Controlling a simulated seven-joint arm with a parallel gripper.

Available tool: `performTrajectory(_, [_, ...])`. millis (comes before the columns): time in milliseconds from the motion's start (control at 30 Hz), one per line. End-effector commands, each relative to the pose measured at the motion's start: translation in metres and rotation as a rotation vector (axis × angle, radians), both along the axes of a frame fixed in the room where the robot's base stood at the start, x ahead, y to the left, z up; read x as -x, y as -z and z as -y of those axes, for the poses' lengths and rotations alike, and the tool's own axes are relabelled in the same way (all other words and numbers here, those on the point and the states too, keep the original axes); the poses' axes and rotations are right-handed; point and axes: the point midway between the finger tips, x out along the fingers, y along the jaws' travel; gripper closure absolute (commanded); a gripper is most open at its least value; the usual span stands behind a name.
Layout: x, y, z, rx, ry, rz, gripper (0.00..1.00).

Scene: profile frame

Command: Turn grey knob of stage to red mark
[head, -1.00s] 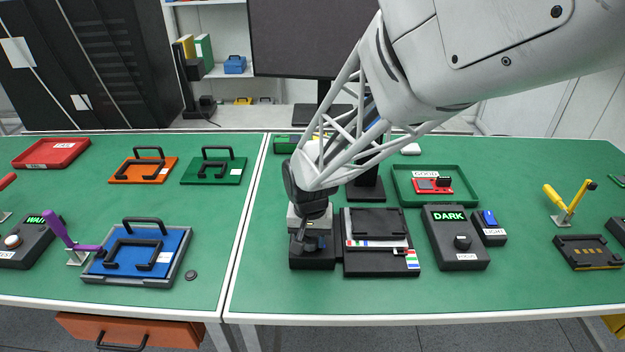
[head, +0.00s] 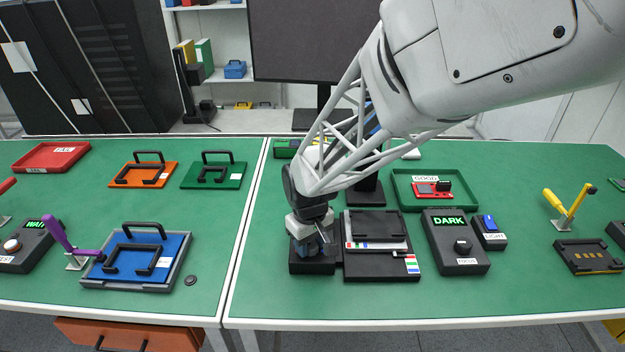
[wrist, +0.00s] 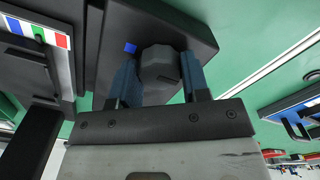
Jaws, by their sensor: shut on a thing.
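The grey knob (wrist: 160,65) stands on the black box of the stage (head: 312,267), at the left end of the stage. In the wrist view it sits between the two fingers of my gripper (wrist: 160,80), which is shut on it. In the head view my gripper (head: 312,248) reaches down over the box and largely hides the knob. A small blue mark (wrist: 130,47) shows beside the knob. A strip with blue, green and red marks (wrist: 35,32) lies on the stage plate; it also shows in the head view (head: 412,264). The red mark (wrist: 62,41) is at one end.
A black box reading DARK (head: 455,240) stands close to the right of the stage, with a blue-switched box (head: 489,232) beside it. A green tray (head: 436,187) lies behind. The table left of the stage is clear up to the seam.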

Motion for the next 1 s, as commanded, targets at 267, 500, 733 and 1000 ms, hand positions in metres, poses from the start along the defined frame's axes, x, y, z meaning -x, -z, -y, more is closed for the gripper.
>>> performTrajectory(267, [0.0004,-0.0005,0.0002,0.0,-0.008,0.0,0.81])
performTrajectory(500, [0.0002,-0.0004,0.0002,0.0,-0.007,0.0,0.41])
performTrajectory(733, [0.0001,-0.0002,0.0001,0.0,-0.006,0.0,0.32])
performTrajectory(1000, [-0.0002,-0.0058,0.0,-0.001,-0.006,0.001,0.32])
